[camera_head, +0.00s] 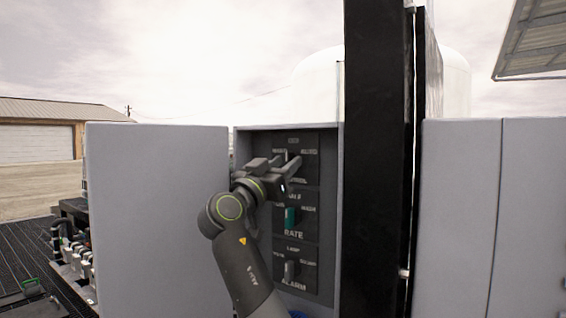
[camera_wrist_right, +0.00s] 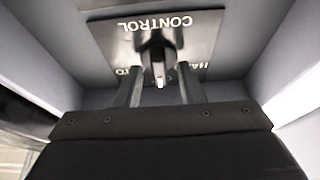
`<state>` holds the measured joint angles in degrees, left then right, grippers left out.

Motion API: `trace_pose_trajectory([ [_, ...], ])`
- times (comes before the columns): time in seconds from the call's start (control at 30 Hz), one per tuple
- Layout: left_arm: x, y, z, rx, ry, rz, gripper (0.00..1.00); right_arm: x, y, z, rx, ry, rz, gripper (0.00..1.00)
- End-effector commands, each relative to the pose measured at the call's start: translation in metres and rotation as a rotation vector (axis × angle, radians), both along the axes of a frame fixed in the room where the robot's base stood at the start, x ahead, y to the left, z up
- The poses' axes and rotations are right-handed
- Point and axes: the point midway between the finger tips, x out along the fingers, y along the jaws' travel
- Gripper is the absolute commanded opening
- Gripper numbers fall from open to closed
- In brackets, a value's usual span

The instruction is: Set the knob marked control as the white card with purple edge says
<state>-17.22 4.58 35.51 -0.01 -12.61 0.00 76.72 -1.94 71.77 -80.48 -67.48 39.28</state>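In the right wrist view the knob marked control (camera_wrist_right: 155,47) is dark with a pale tip, on a dark plate (camera_wrist_right: 205,30) lettered CONTROL, upside down in this view. Other words on the plate are partly hidden. The two fingers of my right gripper (camera_wrist_right: 158,78) stand apart on either side of the knob, with gaps showing. In the head view my right gripper (camera_head: 287,166) is in front of the top plate (camera_head: 310,142) and hides much of it. I see no white card with purple edge. My left gripper is out of view.
Below are a teal RATE knob (camera_head: 291,218) and a grey ALARM knob (camera_head: 290,271). Side walls of the recessed cabinet (camera_head: 237,140) close in around my gripper. A grey door panel (camera_head: 155,215) stands at left, a black post (camera_head: 375,160) at right.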

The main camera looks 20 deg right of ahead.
Motion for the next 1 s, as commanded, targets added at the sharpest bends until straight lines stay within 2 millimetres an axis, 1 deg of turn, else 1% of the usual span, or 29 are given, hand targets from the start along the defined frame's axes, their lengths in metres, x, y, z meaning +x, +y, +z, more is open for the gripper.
trace_pose_trajectory([
  [0.13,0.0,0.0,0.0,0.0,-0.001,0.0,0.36,0.0,0.0,0.0,0.0,0.0,0.0,0.34],
  [0.4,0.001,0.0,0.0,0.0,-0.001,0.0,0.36,0.0,0.0,0.0,0.0,0.0,0.0,0.0],
  [0.77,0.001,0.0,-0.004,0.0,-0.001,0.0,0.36,-0.001,0.0,-0.001,-0.021,0.027,0.0,0.0],
  [1.0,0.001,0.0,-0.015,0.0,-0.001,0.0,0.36,-0.002,0.0,-0.002,-0.104,0.13,0.002,0.0],
])
